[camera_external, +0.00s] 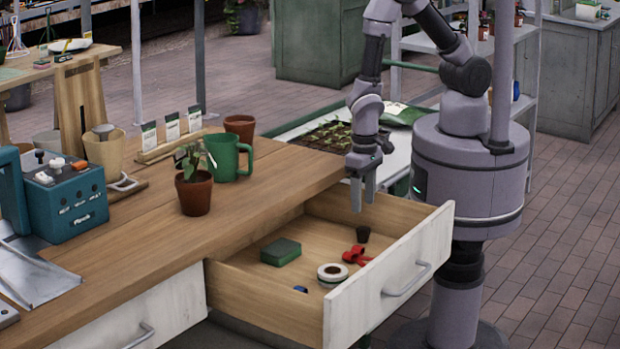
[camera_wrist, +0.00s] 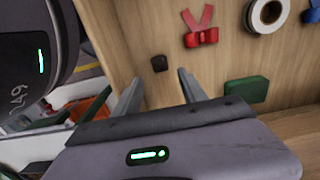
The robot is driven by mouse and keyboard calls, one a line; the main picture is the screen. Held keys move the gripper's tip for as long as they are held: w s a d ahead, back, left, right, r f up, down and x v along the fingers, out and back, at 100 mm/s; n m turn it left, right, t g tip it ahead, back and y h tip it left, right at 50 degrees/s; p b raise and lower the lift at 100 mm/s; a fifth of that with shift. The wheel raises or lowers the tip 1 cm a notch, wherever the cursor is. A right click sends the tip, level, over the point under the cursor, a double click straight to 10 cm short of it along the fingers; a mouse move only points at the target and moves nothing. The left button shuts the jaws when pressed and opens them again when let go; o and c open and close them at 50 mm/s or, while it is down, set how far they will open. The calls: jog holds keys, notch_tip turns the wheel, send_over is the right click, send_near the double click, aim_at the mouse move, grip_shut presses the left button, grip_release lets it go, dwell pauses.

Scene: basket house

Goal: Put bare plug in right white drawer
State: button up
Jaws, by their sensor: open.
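A small dark brown plug (camera_external: 362,233), bare of any plant, stands on the floor of the open right white drawer (camera_external: 385,283), near its far side. It also shows in the wrist view (camera_wrist: 159,63), just beyond the fingertips and apart from them. My gripper (camera_external: 363,198) is open and empty, pointing down above the plug. In the wrist view my gripper (camera_wrist: 158,77) has clear space between its fingers.
The drawer also holds a green block (camera_external: 281,252), a red clip-like item (camera_external: 356,256), a white tape roll (camera_external: 332,273) and a small blue item (camera_external: 300,289). A potted seedling (camera_external: 194,192) and green mug (camera_external: 228,158) stand on the worktop. A seedling tray (camera_external: 330,136) lies behind.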

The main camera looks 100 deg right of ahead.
jog(key=d+r+n+t+y, duration=0.1)
jog(key=d+r+n+t, duration=0.2)
jog(key=r, duration=1.8)
jog(key=s+d+r+t, duration=0.1)
jog(key=s+r, duration=0.3)
jog(key=r, duration=0.2)
jog(key=s+d+r+n+t+y, duration=0.1)
jog(key=s+d+r, duration=0.1)
jog(key=r, duration=0.4)
jog(key=shift+s+r+n+t+p, duration=0.3)
jog(key=shift+s+t+p, duration=0.1)
jog(key=shift+s, duration=0.5)
